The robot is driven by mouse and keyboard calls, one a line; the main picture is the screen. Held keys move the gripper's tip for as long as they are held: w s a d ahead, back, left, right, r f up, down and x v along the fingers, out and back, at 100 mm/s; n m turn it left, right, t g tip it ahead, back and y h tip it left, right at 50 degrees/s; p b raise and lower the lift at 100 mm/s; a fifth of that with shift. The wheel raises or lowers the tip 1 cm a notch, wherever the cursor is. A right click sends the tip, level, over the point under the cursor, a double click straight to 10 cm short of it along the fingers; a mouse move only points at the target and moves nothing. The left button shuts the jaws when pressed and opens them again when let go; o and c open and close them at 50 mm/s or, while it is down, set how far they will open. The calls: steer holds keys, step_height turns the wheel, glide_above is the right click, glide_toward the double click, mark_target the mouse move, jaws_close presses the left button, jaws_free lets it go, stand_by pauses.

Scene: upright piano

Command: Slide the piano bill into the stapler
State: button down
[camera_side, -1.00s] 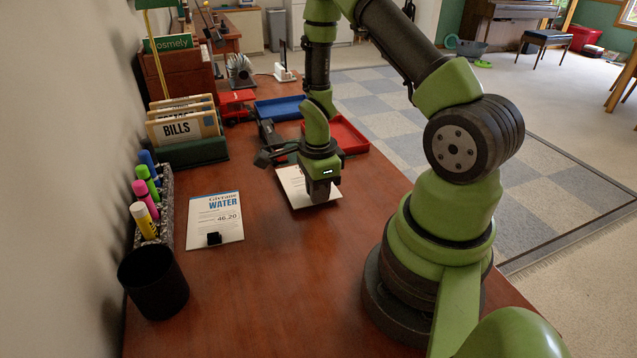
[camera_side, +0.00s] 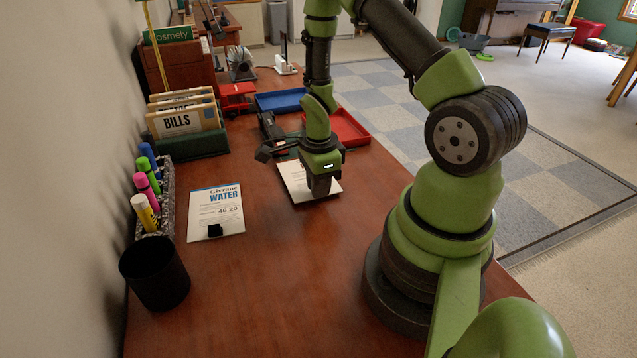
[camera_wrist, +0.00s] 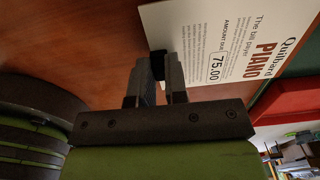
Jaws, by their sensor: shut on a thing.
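The piano bill (camera_wrist: 222,45) is a white sheet with a red "PIANO" heading and a boxed amount of 75.00. In the wrist view my gripper (camera_wrist: 160,68) is shut on the small black tab at the bill's edge. In the side view the bill (camera_side: 296,180) lies flat at or just above the desk, partly hidden under my gripper (camera_side: 320,190). The stapler (camera_side: 267,128) looks like the long dark thing beyond the bill, left of the red tray. My wrist hides its near end, so I cannot tell whether the bill touches it.
A water bill (camera_side: 214,205) with a black tab lies to the left. A black cup (camera_side: 154,275), a marker holder (camera_side: 166,190) and a bills sorter (camera_side: 190,146) line the wall side. A red tray (camera_side: 350,126) and blue tray (camera_side: 278,101) stand beyond. The front desk is clear.

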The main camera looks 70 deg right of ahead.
steer(key=shift+w+d, duration=0.2)
steer(key=shift+w, duration=0.05)
stand_by(0.7)
steer(key=shift+w+d, duration=0.55)
steer(key=shift+w+d, duration=0.15)
stand_by(0.5)
steer(key=shift+w+d, duration=0.65)
steer(key=shift+w+d+f, duration=0.1)
steer(key=shift+w+d, duration=0.1)
steer(key=shift+d, duration=0.05)
stand_by(0.5)
steer(key=shift+w+d, duration=0.3)
steer(key=shift+w, duration=0.05)
steer(key=shift+w+d, duration=0.15)
steer(key=shift+d, duration=0.05)
stand_by(0.6)
steer(key=c, duration=0.6)
jaws_free()
